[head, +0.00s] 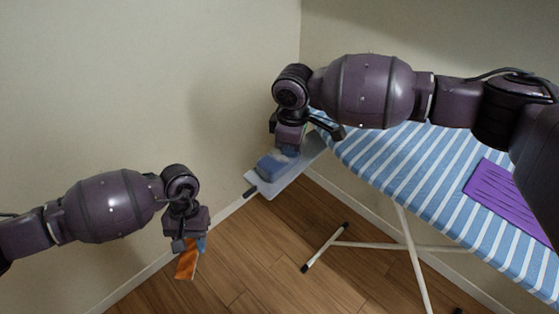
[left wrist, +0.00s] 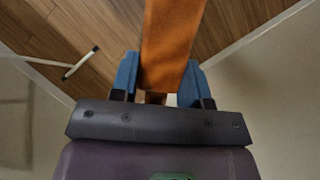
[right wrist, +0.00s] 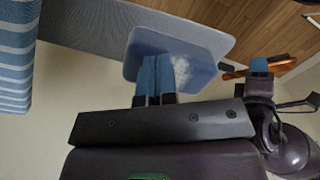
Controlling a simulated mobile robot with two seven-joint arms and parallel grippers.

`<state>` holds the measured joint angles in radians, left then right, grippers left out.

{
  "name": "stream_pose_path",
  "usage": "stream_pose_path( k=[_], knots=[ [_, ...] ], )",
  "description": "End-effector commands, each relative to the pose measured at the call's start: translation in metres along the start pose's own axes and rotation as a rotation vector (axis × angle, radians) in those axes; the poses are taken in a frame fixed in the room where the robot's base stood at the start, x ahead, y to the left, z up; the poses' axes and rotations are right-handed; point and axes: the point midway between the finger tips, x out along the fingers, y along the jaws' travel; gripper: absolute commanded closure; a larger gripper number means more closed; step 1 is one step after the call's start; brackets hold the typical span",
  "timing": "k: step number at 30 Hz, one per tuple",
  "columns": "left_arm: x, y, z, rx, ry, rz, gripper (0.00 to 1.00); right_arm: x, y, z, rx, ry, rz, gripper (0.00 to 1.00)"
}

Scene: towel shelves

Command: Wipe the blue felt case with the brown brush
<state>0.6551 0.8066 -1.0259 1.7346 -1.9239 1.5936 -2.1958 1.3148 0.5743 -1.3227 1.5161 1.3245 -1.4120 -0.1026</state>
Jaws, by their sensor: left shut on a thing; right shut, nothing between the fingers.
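The blue felt case (head: 272,168) lies on the grey rest at the ironing board's end. It shows in the right wrist view (right wrist: 146,42) with a whitish fuzzy patch on its top. My right gripper (head: 289,148) is over the case, its fingers (right wrist: 156,75) shut with nothing between them; I cannot tell whether they touch it. My left gripper (head: 189,242) is shut on the brown brush (head: 186,264), an orange-brown piece hanging downward, clear of the case. The brush (left wrist: 170,40) fills the space between the left fingers (left wrist: 158,80); its far end is cut off there.
The ironing board (head: 385,160) has a blue and white striped cover and stands on white legs (head: 412,255). A purple slatted mat (head: 505,195) lies on it at the right. Walls rise behind. Open wooden floor (head: 260,265) lies between my left gripper and the board.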

Motion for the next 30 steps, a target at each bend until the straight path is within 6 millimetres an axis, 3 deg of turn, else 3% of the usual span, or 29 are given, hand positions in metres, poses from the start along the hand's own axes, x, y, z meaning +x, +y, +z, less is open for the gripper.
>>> stream_pose_path(
  k=[8, 30],
  knots=[
    [-0.007, 0.0, 0.001, 0.0, 0.007, 0.0, 0.77, -0.006, 0.0, 0.0, 0.0, 0.0, 0.002, 1.0],
    [-0.054, 0.0, 0.011, 0.0, 0.055, 0.0, 0.77, -0.046, 0.0, 0.0, 0.0, 0.001, 0.002, 1.0]
  ],
)
